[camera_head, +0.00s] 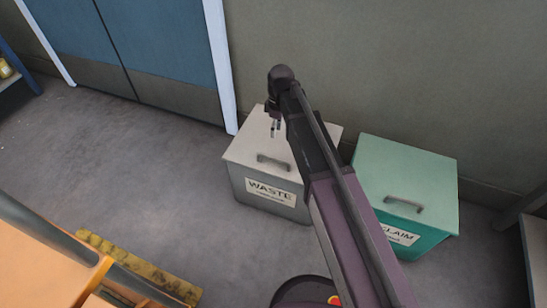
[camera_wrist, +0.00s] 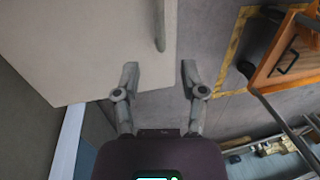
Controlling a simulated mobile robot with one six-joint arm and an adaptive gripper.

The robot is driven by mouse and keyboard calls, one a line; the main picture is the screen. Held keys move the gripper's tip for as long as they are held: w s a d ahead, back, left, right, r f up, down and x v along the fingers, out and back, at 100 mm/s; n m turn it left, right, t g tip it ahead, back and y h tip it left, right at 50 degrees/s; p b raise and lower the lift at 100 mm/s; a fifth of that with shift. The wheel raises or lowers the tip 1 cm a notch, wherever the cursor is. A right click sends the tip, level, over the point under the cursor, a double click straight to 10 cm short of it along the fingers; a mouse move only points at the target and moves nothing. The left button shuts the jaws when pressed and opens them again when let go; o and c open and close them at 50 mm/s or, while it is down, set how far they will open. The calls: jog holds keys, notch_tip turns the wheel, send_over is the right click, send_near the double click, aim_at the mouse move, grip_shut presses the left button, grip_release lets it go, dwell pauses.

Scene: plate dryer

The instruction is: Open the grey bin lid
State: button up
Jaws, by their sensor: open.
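The grey bin (camera_head: 240,182) has a WASTE label on its front and stands against the wall. Its pale lid (camera_head: 244,150) lies flat and looks shut. A grey bar handle (camera_head: 273,161) sits near the lid's front edge. My gripper (camera_head: 275,128) is over the back part of the lid, pointing down, with nothing in it. In the wrist view my gripper (camera_wrist: 159,70) is open, by the lid's edge; the lid (camera_wrist: 105,45) fills the upper left and the handle (camera_wrist: 160,25) lies ahead of the fingers, apart from them. My arm hides the lid's right part.
A green bin (camera_head: 410,170) with its own handle stands to the right. A blue door (camera_head: 150,50) is behind on the left. An orange piece of furniture (camera_head: 45,265) is at the lower left.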

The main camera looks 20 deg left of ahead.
jog(key=b, duration=1.1)
send_over(273, 155)
jog(key=s+d, duration=0.2)
jog(key=s, duration=0.2)
jog(key=shift+s+a+f, duration=0.1)
jog(key=shift+f, duration=2.8)
jog(key=shift+a+f, duration=0.1)
jog(key=shift+f, duration=2.75)
grip_shut()
